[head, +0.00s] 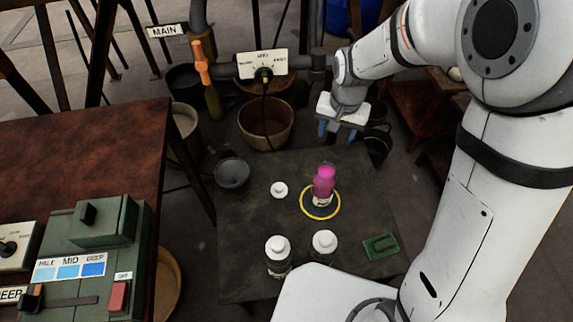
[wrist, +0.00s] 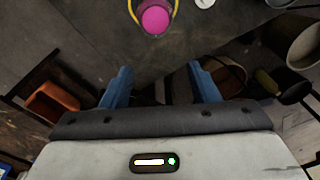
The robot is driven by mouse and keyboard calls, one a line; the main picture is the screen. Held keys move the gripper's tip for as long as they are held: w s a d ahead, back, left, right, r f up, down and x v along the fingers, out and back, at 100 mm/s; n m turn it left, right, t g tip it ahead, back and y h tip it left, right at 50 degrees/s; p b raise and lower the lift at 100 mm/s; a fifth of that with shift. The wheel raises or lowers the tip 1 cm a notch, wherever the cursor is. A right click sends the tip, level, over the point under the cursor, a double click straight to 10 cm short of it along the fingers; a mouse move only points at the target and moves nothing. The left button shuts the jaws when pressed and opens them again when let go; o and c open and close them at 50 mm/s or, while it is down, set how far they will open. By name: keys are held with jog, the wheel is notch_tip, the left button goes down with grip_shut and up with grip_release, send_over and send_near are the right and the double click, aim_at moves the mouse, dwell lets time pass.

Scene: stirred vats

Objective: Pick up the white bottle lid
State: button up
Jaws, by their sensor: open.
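A small white round lid (head: 279,189) lies on the dark table, left of a bottle with magenta contents (head: 323,186) that stands in a yellow ring (head: 303,208). In the wrist view a white lid (wrist: 204,2) is cut by the top edge, right of the magenta bottle (wrist: 155,18). My gripper (head: 342,131) is above the far edge of the table, behind and to the right of the lid. Its blue fingers (wrist: 160,88) are apart with nothing between them.
Two white-capped bottles (head: 278,250) (head: 324,243) stand at the table's near side. A green pad (head: 381,246) lies at the right and a dark bowl (head: 231,174) stands at the left.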

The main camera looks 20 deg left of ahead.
jog(key=a+f+b, duration=0.4)
jog(key=a+f, duration=0.7)
jog(key=f, duration=0.4)
jog(key=b, duration=0.2)
send_over(279, 186)
jog(key=shift+g, duration=0.4)
jog(key=f, duration=0.8)
jog(key=shift+w+a+f, duration=0.2)
jog(key=shift+w+f, duration=0.05)
jog(key=shift+f, duration=0.1)
jog(key=f, duration=0.1)
jog(key=f+b, duration=0.1)
jog(key=f, duration=0.3)
jog(key=shift+s+d+f, duration=0.25)
jog(key=shift+s, duration=0.1)
jog(key=shift+r, duration=0.1)
jog(key=shift+c, duration=0.5)
jog(key=c, duration=0.9)
jog(key=shift+c, duration=0.2)
